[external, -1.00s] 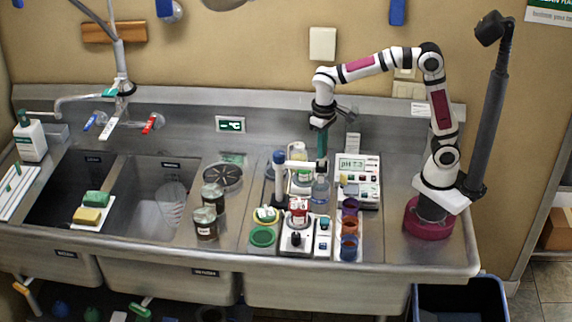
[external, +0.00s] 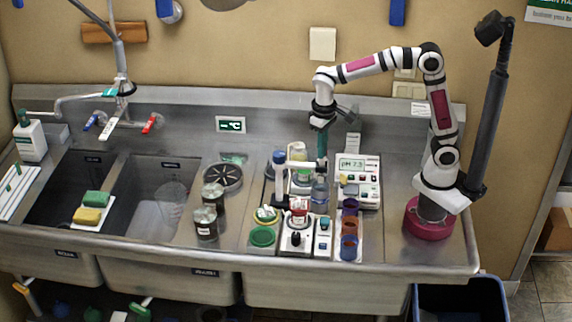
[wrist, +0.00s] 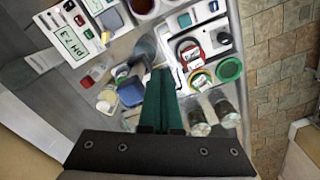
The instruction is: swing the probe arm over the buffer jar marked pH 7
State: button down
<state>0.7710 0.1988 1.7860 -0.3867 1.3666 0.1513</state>
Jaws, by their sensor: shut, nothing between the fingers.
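The probe arm (external: 302,165) is a white bar reaching right from the top of a blue-capped post (external: 279,178). My gripper (external: 321,170) points down at the bar's right end, its green fingers shut and empty; I cannot tell whether they touch the bar. In the wrist view the fingers (wrist: 161,78) are together. A clear jar (external: 320,192) stands below them. A red-topped jar (external: 298,208) sits on the white stirrer unit in front. A yellowish jar (external: 299,152) stands behind the bar. The jar markings are too small to read, so I cannot tell which is pH 7.
A pH meter (external: 357,172) with a lit display stands at the right. Coloured cups (external: 349,228) stand in a row in front of it. A sink basin (external: 158,205) lies further left.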

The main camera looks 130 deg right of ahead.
dwell(0.6)
jog(key=shift+s+d, duration=0.5)
jog(key=shift+s, duration=0.2)
jog(key=shift+s+d, duration=0.45)
jog(key=shift+s, duration=0.2)
jog(key=shift+s+d, duration=1.1)
jog(key=shift+d, duration=0.1)
